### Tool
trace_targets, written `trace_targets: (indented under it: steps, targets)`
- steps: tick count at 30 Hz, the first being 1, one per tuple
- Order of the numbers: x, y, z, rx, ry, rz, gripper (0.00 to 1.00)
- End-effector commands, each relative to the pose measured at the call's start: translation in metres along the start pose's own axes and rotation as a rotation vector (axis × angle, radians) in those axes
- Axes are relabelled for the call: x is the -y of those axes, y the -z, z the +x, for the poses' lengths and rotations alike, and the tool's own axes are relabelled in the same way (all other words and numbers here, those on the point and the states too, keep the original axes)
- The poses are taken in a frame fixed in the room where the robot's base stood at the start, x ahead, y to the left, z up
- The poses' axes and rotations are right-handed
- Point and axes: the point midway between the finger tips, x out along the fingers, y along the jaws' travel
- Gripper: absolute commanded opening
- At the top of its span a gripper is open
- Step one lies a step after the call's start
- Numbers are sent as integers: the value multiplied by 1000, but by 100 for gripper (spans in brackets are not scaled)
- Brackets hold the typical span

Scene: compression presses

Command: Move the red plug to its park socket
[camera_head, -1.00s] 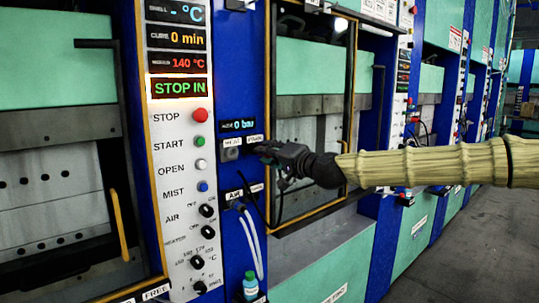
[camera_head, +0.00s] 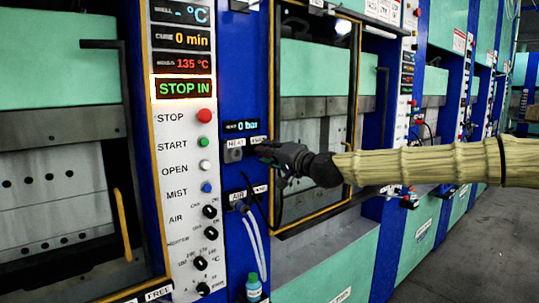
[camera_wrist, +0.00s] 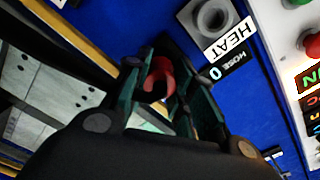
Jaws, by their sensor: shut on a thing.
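The red plug (camera_wrist: 160,72) shows in the wrist view between the two fingers of my gripper (camera_wrist: 168,88), which is shut on it. In the head view my gripper (camera_head: 263,151) is at the blue panel, just below the partly covered label that seems to read PARK (camera_head: 259,140). It hides the plug and the socket there, so I cannot tell whether the plug is seated. The grey HEAT socket (camera_head: 234,155) is empty beside the gripper, to its left. That socket also shows empty at the top of the wrist view (camera_wrist: 212,18).
The white control panel (camera_head: 182,160) with buttons and knobs stands left of the sockets. Pale hoses (camera_head: 254,238) and a dark cable hang below the AIR label (camera_head: 237,196). A yellow-edged press door frame (camera_head: 352,100) is behind my arm. Grey floor (camera_head: 460,240) is open at right.

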Motion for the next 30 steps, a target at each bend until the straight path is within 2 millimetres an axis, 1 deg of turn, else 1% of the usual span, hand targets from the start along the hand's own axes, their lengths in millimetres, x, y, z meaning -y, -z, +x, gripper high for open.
trace_targets:
  steps: [10, 11, 12, 14, 15, 25, 28, 30]
  targets:
    - [0, 0, 7, 0, 0, 0, 0]
    - [0, 0, 6, 0, 0, 0, 30]
    - [0, 0, 6, 0, 0, 0, 38]
    - [0, 0, 6, 0, 0, 0, 48]
    - [0, 0, 6, 0, 0, 0, 50]
    - [0, 0, 5, 0, 0, 0, 50]
    - [0, 0, -2, 0, 0, 0, 50]
    - [0, 1, -10, -1, 0, 0, 50]
